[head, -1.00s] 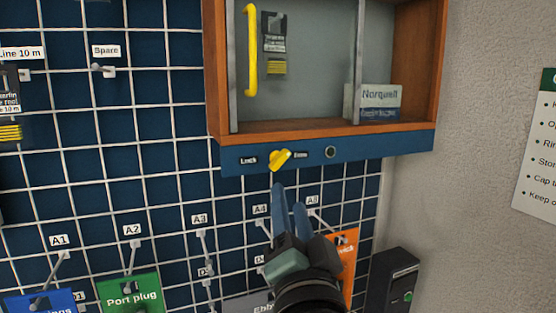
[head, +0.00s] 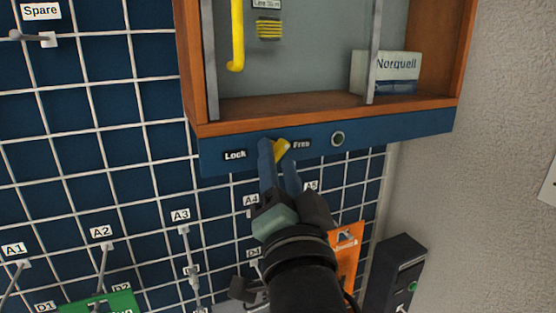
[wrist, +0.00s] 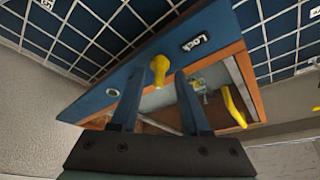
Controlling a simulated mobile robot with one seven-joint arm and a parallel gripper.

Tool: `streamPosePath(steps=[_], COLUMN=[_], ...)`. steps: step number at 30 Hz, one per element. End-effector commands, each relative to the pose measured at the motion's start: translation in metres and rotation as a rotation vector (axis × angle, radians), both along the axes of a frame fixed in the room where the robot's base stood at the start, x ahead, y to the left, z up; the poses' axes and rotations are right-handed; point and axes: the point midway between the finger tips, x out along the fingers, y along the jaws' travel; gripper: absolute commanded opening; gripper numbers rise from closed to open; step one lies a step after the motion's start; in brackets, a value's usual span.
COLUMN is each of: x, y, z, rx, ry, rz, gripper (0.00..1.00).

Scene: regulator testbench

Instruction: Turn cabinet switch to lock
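The yellow cabinet switch (head: 282,150) sits on the blue strip under the wooden cabinet, between the "Lock" label (head: 235,155) and the "Free" label (head: 301,144). Its handle is tilted towards "Free". My gripper (head: 277,160) is at the switch from below, its two blue fingers apart, one on each side of the knob in this view. In the wrist view the switch (wrist: 160,68) shows beyond and between the open fingertips (wrist: 157,80), with nothing gripped. I cannot tell whether a finger touches it. A finger partly hides the switch in the head view.
The cabinet (head: 320,112) has a yellow handle (head: 237,35) and a "Norquell" box (head: 385,74) inside. A round lock (head: 338,139) sits right of "Free". The wall grid (head: 90,170) carries hooks and tags below. A dark box (head: 396,275) stands lower right.

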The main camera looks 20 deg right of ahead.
Motion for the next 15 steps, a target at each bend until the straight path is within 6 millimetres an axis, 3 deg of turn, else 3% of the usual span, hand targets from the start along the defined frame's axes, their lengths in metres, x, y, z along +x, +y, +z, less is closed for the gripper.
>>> streamPosePath(steps=[1,7,15], x=[0.0000,0.0001,0.0004], y=[0.0000,0.0001,0.0003], z=[0.0000,0.0000,0.0000], rx=[0.000,0.000,0.000], ry=[0.000,0.000,0.000], rz=[0.000,0.000,0.001], gripper=[0.37,0.01,0.00])
